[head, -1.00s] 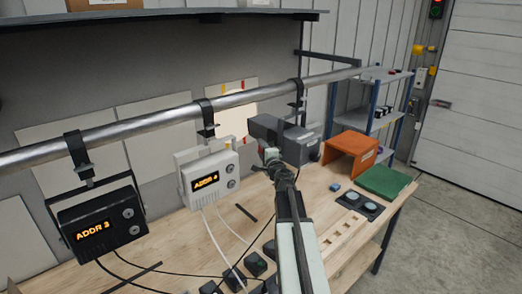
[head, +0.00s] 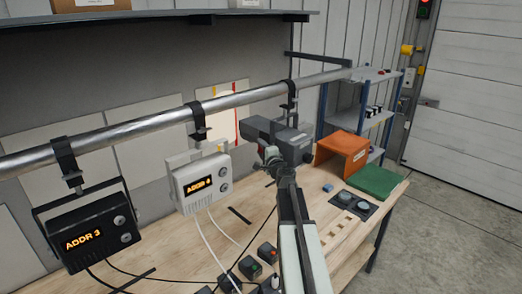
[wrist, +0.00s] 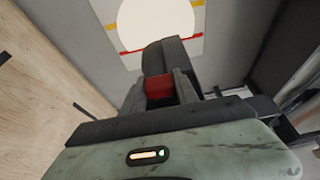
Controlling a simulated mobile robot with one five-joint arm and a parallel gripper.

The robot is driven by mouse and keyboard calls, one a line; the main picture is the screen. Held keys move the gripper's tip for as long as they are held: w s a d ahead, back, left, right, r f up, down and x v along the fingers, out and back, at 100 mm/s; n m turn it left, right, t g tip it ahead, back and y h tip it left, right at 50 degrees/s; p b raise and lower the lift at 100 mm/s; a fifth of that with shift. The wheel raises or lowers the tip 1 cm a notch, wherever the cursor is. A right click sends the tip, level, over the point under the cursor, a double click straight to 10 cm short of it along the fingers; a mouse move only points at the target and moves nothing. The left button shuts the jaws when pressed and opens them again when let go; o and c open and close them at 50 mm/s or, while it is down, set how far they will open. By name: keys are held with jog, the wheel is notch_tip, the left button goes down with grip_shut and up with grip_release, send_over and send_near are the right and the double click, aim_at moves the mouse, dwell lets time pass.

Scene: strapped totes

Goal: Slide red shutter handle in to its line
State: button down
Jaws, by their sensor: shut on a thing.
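My gripper (wrist: 160,82) is shut on the red shutter handle (wrist: 158,88), a small red block between its two fingers in the wrist view. In the head view my gripper (head: 270,152) reaches the dark grey lamp (head: 292,143) on the pipe; the handle is hidden there. Part of the dark lamp (wrist: 167,53) shows just beyond the handle in the wrist view. A pale panel (wrist: 203,20) on the wall carries a round light patch (wrist: 155,18), with yellow and red line marks beside it. The lamp hides the patch's lower part.
A white lamp (head: 205,182) and a black lamp (head: 90,225) hang left of my arm. An orange box (head: 342,152), a green mat (head: 376,181) and small switch boxes (head: 250,267) stand on the wooden bench (head: 170,245). Cables cross the bench front.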

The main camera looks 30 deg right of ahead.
jog(key=c, duration=0.9)
grip_release()
jog(key=shift+a, duration=0.1)
jog(key=s, duration=0.2)
jog(key=s+a, duration=0.1)
jog(key=s, duration=0.4)
jog(key=shift+s+a, duration=0.2)
jog(key=shift+s, duration=0.2)
